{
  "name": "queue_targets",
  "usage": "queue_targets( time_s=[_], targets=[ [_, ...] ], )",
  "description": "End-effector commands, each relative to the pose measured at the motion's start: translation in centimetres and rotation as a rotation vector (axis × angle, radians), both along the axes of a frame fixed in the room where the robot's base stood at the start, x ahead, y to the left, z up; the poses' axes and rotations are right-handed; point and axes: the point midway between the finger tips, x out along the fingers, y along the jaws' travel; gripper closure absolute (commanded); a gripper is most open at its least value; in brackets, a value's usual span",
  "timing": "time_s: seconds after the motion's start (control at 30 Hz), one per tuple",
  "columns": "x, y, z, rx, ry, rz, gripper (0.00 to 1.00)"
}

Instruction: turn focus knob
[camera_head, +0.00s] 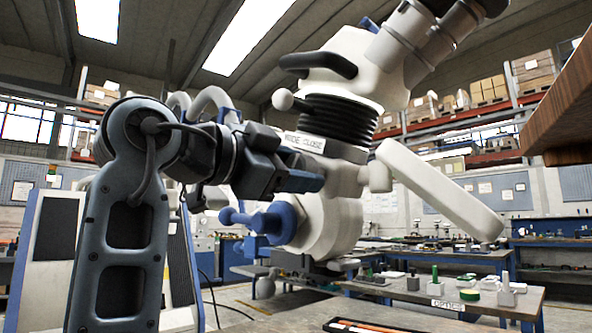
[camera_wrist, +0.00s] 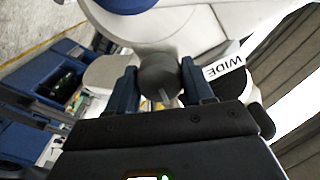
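A white microscope (camera_head: 330,215) with a black ribbed collar fills the middle of the head view. The label reading WIDE CLOSE (camera_head: 303,141) is on its body, just above my gripper. My gripper (camera_head: 312,182) reaches in from the left against the body. In the wrist view, a dark grey round knob (camera_wrist: 158,72), apparently the focus knob, lies between the two blue fingers of my gripper (camera_wrist: 160,80). No clear gap shows on either side, so the fingers look closed on it. In the head view this knob is hidden behind the gripper.
A white arm (camera_head: 440,190) slants down to the right of the microscope body. A blue knob (camera_head: 262,220) sticks out below my gripper. A workbench (camera_head: 415,292) with small items stands behind. A brown wooden edge (camera_head: 560,115) juts in at upper right.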

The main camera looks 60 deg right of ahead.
Motion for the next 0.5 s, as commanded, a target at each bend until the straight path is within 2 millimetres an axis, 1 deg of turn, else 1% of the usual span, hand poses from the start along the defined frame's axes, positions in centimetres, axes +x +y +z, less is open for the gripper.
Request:
queue_targets(
  time_s=[0.03, 0.23, 0.5],
  targets=[
    [0.00, 0.02, 0.01, 0.001, 0.000, 0.001, 0.43],
    [0.00, 0.01, 0.01, 0.000, 0.000, 0.000, 0.24],
    [0.06, 0.18, 0.02, 0.000, 0.001, 0.001, 0.24]
  ],
)
